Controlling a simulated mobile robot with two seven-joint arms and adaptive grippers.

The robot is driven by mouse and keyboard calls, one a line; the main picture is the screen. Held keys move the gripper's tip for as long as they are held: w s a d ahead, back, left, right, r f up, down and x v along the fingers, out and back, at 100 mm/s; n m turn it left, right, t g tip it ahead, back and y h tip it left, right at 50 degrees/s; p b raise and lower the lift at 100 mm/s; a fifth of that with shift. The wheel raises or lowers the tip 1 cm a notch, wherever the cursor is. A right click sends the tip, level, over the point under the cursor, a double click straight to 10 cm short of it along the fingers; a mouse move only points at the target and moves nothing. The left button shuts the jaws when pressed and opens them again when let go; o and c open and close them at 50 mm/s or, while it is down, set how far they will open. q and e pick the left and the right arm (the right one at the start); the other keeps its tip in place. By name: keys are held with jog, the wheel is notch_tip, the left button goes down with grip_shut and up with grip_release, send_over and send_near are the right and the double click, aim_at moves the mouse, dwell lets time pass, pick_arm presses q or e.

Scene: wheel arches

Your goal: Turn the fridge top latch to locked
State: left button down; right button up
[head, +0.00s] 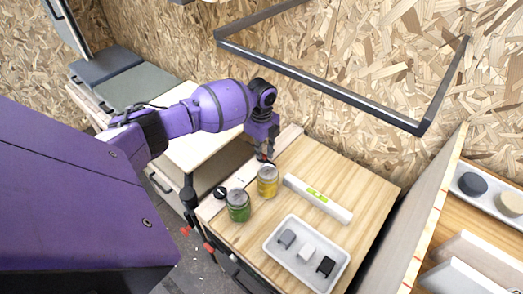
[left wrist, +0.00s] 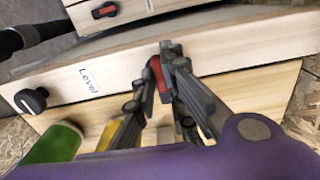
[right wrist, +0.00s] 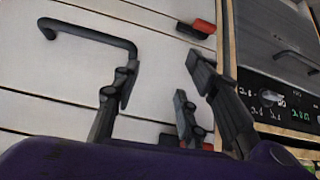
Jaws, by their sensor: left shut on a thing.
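My left gripper (head: 264,155) is at the back end of the pale strip on the counter's left edge. In the left wrist view its fingers (left wrist: 168,75) are shut on a small red latch piece (left wrist: 155,73) at the strip marked "Level". The fingers cover most of it, so its angle and locked state cannot be read. My right gripper (right wrist: 160,80) is open and empty in front of white panels.
The counter holds a green jar (head: 238,207), a yellow jar (head: 267,182), a spirit level (head: 317,198) and a white tray (head: 280,262) with small blocks. A black knob (left wrist: 31,101) stands on the strip. A black handle (right wrist: 88,34) projects from the white panels.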

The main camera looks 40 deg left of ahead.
dwell(0.3)
pick_arm(q)
jog(key=c, duration=1.8)
grip_release()
jog(key=shift+r, duration=0.1)
notch_tip(320, 180, up, 7)
jog(key=shift+r, duration=0.15)
